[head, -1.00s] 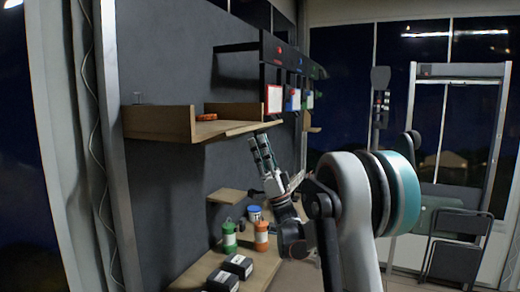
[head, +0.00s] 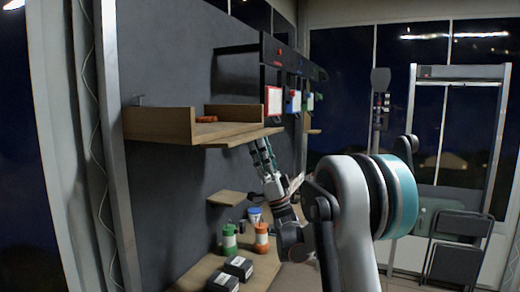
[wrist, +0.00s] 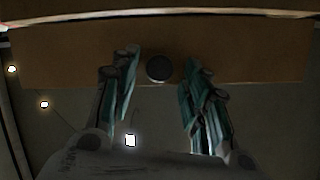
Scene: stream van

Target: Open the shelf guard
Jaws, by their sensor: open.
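The wooden shelf (head: 160,122) is on the dark wall at the left. A flat wooden board (head: 243,138), apparently the shelf guard, juts from its front edge. In the wrist view the guard (wrist: 235,60) spans the picture, with a round dark knob (wrist: 158,68) on its face. My gripper (head: 262,147) is open just under the guard in the head view. In the wrist view my gripper (wrist: 160,78) has its fingers apart, one on each side of the knob. I cannot tell whether they touch the guard.
An orange item (head: 207,119) lies on the shelf. Below are a small ledge (head: 226,197), a green bottle (head: 229,240), an orange bottle (head: 261,238) and black boxes (head: 238,267) on a counter. A panel with tags (head: 274,100) hangs right of the shelf. A folded chair (head: 455,250) stands far right.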

